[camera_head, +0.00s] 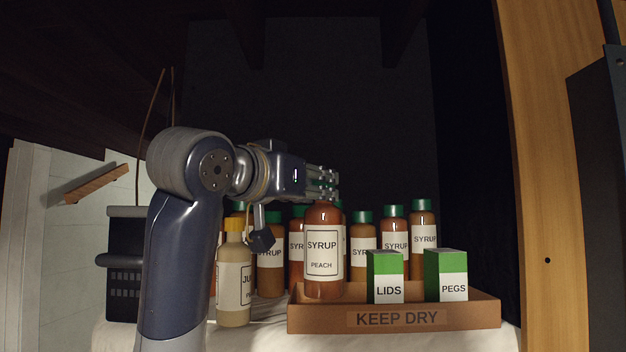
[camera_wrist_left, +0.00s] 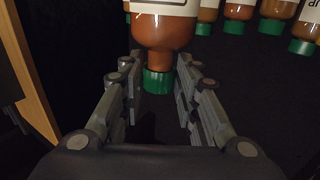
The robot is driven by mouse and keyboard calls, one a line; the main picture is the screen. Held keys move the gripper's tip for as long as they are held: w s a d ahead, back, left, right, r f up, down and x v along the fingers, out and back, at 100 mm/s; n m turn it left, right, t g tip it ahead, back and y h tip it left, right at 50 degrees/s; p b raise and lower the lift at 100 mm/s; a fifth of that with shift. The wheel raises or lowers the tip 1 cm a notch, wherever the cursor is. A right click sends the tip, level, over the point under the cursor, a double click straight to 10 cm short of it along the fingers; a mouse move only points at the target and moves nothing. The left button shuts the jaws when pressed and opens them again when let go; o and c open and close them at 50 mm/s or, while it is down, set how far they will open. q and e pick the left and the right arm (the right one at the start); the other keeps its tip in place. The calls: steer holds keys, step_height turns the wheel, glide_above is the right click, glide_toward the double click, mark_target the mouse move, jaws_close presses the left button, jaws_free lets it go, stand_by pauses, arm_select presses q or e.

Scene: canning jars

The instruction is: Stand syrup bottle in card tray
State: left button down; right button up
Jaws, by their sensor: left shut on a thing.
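A peach syrup bottle (camera_head: 323,262) with a white label stands upright over the left part of the card tray (camera_head: 460,314), which is marked KEEP DRY. Its base shows just above the tray's front wall; I cannot tell whether it touches the tray floor. My left gripper (camera_head: 325,186) is shut on the bottle at its top. In the left wrist view the bottle's green cap (camera_wrist_left: 158,80) sits between the fingers of the left gripper (camera_wrist_left: 160,92). My right gripper is not in view.
A LIDS box (camera_head: 388,290) and a PEGS box (camera_head: 453,287) stand in the tray to the bottle's right. Several other syrup bottles (camera_head: 395,242) stand behind the tray. A yellow-capped juice bottle (camera_head: 234,290) stands left of the tray. A wooden post (camera_head: 545,180) rises at the right.

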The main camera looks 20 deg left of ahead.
arm_select(q)
steer(key=shift+w+a+r, duration=0.1)
steer(key=shift+w+a, duration=0.2)
steer(key=shift+w, duration=0.4)
steer(key=shift+w+a+r+p, duration=0.1)
steer(key=shift+w+a+p, duration=0.15)
steer(key=shift+w+p, duration=0.3)
steer(key=w+a+f+b, duration=0.1)
steer(key=w+f, duration=0.4)
steer(key=f, duration=0.1)
steer(key=shift+w+a, duration=0.25)
steer(key=shift+f+b, duration=0.35)
steer(key=shift+b, duration=0.2)
steer(key=c, duration=1.1)
jaws_free()
